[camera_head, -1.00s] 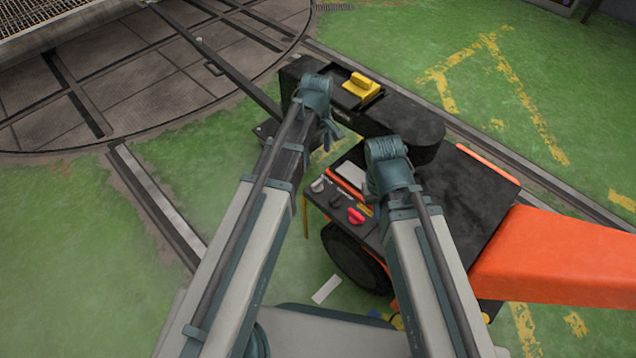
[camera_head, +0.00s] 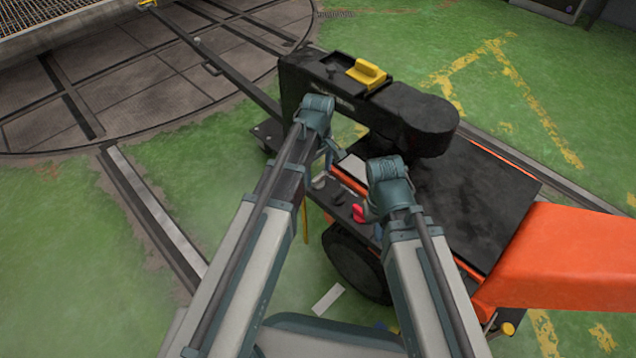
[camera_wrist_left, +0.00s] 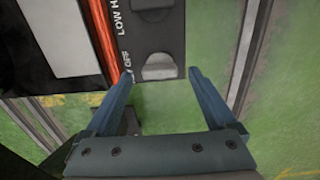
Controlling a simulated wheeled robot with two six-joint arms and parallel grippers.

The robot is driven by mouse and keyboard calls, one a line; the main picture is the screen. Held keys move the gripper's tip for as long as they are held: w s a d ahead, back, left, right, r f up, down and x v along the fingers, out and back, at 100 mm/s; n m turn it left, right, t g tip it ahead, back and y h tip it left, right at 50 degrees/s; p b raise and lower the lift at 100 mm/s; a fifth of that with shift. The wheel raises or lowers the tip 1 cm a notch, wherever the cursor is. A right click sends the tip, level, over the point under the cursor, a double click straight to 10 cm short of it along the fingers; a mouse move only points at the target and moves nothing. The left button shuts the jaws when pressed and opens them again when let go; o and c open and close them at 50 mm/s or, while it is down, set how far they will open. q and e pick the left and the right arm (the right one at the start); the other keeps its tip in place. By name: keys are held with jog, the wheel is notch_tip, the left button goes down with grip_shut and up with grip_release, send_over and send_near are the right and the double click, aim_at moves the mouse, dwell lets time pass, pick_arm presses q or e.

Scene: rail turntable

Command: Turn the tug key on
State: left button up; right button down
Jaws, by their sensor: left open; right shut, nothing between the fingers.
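The orange and black tug (camera_head: 470,205) has a dark control panel (camera_head: 340,208) at its near left corner. A grey knob (camera_head: 319,182) sits on the panel's left end. In the left wrist view, a grey knob (camera_wrist_left: 158,68) beside the word OFF, which looks like the key, lies between the fingertips of my left gripper (camera_wrist_left: 161,74). The fingers are open, one either side of it; contact cannot be told. In the head view, my left gripper (camera_head: 329,160) is over the panel. My right gripper (camera_head: 376,225) is shut and empty, close to the panel's right side.
A second knob (camera_wrist_left: 152,8) by the LOW label and a red button (camera_head: 358,213) share the panel. A black housing with a yellow handle (camera_head: 367,73) rises behind. The orange arm (camera_head: 560,260) extends right. Green floor (camera_head: 90,270) is open at left.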

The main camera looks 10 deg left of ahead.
pick_arm(q)
jog(key=shift+f+b, duration=0.4)
jog(key=shift+f, duration=0.4)
pick_arm(e)
jog(key=shift+f, duration=0.85)
pick_arm(q)
jog(key=c, duration=1.4)
